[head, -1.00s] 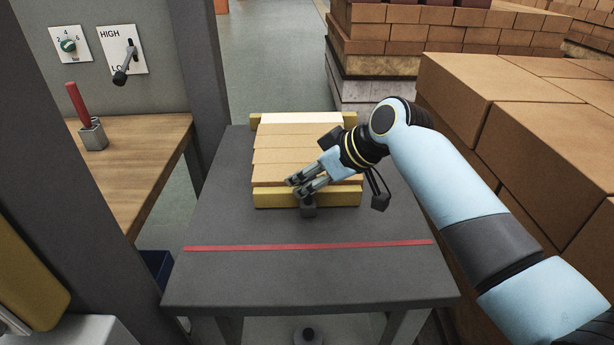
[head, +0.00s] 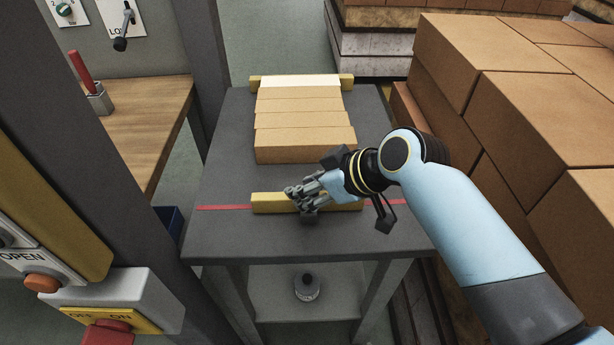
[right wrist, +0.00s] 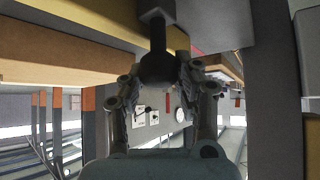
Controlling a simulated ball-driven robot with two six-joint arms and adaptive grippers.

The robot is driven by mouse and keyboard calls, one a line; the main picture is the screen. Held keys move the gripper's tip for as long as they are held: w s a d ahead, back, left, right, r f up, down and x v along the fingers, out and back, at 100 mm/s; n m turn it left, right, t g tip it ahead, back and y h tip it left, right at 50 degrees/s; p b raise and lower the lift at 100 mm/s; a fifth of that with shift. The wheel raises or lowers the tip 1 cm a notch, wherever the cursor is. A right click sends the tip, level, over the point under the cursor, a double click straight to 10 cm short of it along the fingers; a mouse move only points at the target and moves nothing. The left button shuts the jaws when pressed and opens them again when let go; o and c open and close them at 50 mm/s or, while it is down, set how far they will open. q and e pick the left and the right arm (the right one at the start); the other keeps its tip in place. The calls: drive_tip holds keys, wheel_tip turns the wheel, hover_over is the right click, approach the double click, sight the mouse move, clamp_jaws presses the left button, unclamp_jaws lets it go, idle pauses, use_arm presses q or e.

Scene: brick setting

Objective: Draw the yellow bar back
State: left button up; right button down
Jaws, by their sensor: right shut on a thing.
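The yellow bar (head: 272,203) lies across the dark grey table (head: 225,150), apart from the near end of the brick row (head: 305,135). It lies over the red line (head: 224,208), which shows on both sides of it. A dark knob (head: 309,217) sticks out from the bar's near side. My right gripper (head: 304,200) is shut on the knob at the middle of the bar. In the right wrist view the knob (right wrist: 157,68) sits between the two fingers. The bar's right part is partly hidden by the gripper. My left gripper is not in view.
A second yellow bar (head: 346,80) lies behind the brick row. Large brick stacks (head: 500,130) stand close to the table's right side. A grey post (head: 90,190) and a panel with buttons (head: 110,310) stand at the left. The table's near strip is clear.

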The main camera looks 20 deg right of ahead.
drive_tip(key=c, duration=1.2)
unclamp_jaws()
drive_tip(key=shift+s+f, duration=0.1)
drive_tip(key=shift+s, duration=0.1)
drive_tip(key=shift+o, duration=1.3)
drive_tip(key=shift+s, duration=0.1)
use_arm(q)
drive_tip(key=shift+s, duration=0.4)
use_arm(e)
drive_tip(key=v, duration=1.2)
drive_tip(key=shift+a, duration=0.1)
